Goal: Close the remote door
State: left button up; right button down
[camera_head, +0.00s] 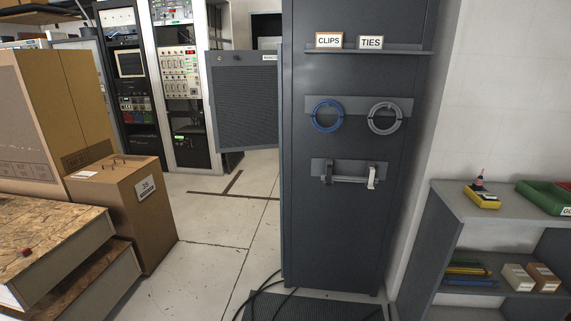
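A dark grey door (247,105) with a perforated panel shows in the head view, left of a tall dark cabinet (350,230). It stands out to the left from behind the cabinet's left edge, so it looks open. A small white label (270,57) is at its top right, too small to read surely. A small knob or lock (220,58) is near its top left. Its hinge side and what it covers are hidden behind the cabinet. Neither of my grippers is in view.
Cardboard boxes (125,215) and a wooden-topped stack (50,250) stand at the left. Equipment racks (180,85) are at the back. Black cables (262,290) lie by the cabinet foot. A grey shelf (500,212) is at the right. Floor (215,235) between boxes and cabinet is clear.

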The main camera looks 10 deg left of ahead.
aim_at(243, 84)
jog(key=i+j+u, duration=0.25)
jog(key=i, duration=0.4)
jog(key=i+u, duration=0.25)
jog(key=i, duration=0.45)
jog(key=i+j+z, duration=0.3)
jog(key=j, duration=0.3)
jog(key=i+j+z, duration=0.25)
jog(key=i+j, duration=0.15)
jog(key=j, duration=0.25)
jog(key=i+j+z, duration=0.15)
jog(key=j, duration=0.25)
jog(key=i+j+z, duration=0.15)
jog(key=j, duration=0.2)
jog(key=j+z, duration=0.15)
jog(key=j, duration=0.2)
